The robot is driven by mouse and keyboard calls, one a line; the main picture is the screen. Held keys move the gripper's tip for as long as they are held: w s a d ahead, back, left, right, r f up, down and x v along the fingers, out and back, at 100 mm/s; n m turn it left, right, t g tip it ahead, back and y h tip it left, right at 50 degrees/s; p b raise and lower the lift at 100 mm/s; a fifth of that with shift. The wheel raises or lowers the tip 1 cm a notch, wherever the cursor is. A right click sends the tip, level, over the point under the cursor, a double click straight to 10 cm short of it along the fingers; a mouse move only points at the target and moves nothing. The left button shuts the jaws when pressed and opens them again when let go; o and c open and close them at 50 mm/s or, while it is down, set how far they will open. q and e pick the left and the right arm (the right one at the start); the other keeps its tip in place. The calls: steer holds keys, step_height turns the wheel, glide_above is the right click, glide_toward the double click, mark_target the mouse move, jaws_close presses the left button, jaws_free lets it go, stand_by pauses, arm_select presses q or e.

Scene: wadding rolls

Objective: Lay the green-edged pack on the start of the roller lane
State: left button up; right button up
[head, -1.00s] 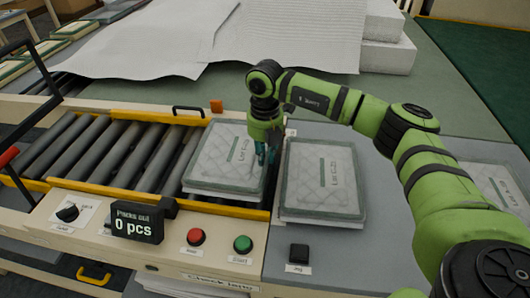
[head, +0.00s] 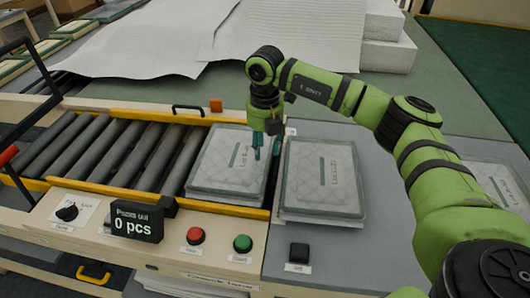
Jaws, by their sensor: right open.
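A green-edged pack (head: 226,168) lies flat on the right end of the roller lane (head: 120,150), between its yellow rails. A second green-edged pack (head: 322,180) lies on the grey table just right of the lane. My right gripper (head: 266,155) is open, its fingers pointing down at the right edge of the pack on the rollers. I cannot tell whether a finger touches that pack. My left gripper is not in view.
A counter display (head: 136,222) reading 0 pcs, a red button (head: 196,236) and a green button (head: 243,243) sit on the front panel. A black button (head: 299,252) is on the table. White wadding sheets (head: 290,35) lie behind. Another pack (head: 500,185) is partly hidden at the right.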

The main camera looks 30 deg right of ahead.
step_height(320, 180, up, 10)
steer(key=b, duration=0.2)
steer(key=shift+b, duration=0.3)
